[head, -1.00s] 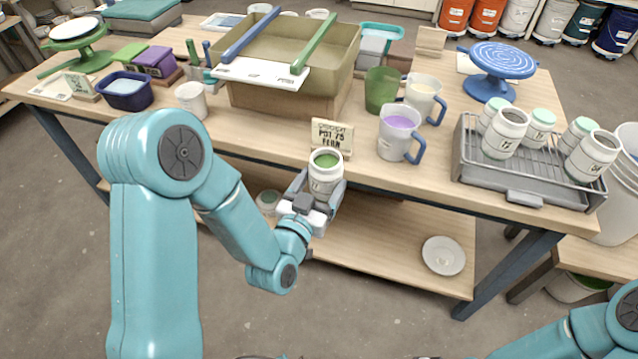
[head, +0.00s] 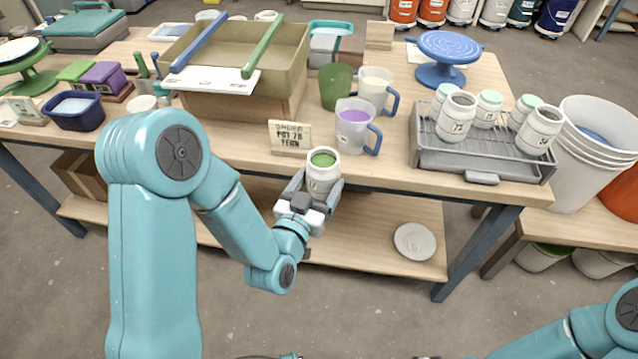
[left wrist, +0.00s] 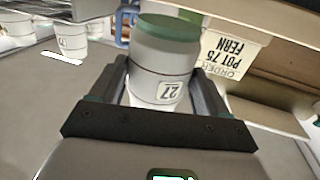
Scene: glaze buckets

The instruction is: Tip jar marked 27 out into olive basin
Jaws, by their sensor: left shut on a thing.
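The jar marked 27 (head: 323,172) is white and open-topped, with green glaze showing inside. My left gripper (head: 315,190) is shut on it and holds it about upright in front of the table's front edge. In the left wrist view the jar (left wrist: 162,62) sits between the fingers, its 27 label in sight. The olive basin (head: 290,95) stands on the table, up and left of the jar and apart from it. A blue stick (head: 213,42) and a green stick (head: 263,45) lie across its rim. My right gripper is out of view.
An order card (head: 290,135) reading POT 75 FERN stands near the table edge by the jar. Jugs with purple (head: 355,125) and cream (head: 376,90) contents and a green cup (head: 336,88) stand right of the basin. A rack (head: 430,150) of white jars is farther right.

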